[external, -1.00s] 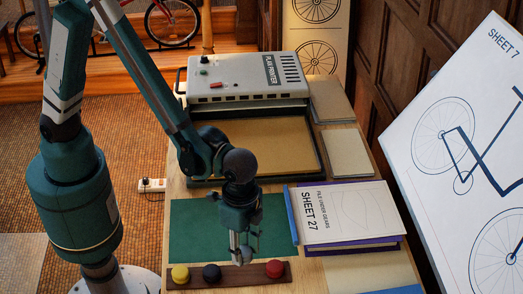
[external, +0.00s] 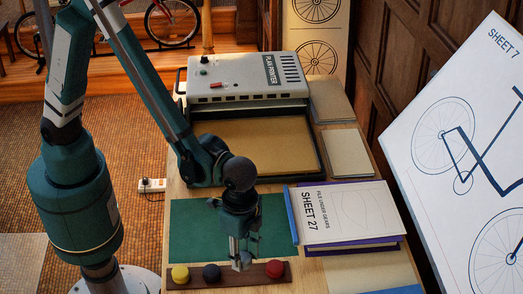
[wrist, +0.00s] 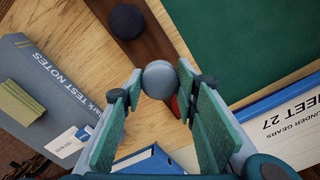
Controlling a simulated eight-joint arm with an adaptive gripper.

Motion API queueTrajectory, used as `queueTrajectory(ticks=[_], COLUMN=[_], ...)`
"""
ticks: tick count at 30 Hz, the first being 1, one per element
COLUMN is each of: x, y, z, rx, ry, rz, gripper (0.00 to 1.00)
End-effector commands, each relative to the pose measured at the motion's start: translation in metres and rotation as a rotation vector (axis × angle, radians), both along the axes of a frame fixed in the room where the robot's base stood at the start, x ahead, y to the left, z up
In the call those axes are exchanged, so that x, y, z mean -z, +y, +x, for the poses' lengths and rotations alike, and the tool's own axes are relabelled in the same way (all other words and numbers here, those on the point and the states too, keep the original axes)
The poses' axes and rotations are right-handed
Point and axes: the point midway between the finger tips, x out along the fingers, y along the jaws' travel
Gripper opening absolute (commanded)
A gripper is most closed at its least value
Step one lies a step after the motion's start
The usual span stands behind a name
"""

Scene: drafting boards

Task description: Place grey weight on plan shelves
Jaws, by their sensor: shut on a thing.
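The grey weight (wrist: 160,78) is a round knob, seen between my fingertips in the wrist view. My gripper (wrist: 155,92) is shut on it. In the external view my gripper (external: 240,254) points down over the dark wooden strip (external: 222,284), with the grey weight (external: 241,262) at its tips, between the black and red weights. I cannot tell whether the grey weight touches the strip. No plan shelves can be made out for sure in either view.
On the strip are a yellow weight (external: 180,274), a black weight (external: 212,272) and a red weight (external: 274,268). A green mat (external: 190,225) lies behind. The Sheet 27 stack (external: 350,215) is to the right. The plan printer (external: 245,75) stands at the back.

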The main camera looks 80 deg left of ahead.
Motion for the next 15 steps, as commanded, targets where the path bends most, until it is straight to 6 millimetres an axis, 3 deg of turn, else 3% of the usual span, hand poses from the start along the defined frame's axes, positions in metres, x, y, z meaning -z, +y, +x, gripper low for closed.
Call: queueTrajectory(ticks=[15], x=[0.039], y=[0.0], z=[0.0], rx=[0.0], ry=[0.0], rz=[0.0], gripper=[0.07])
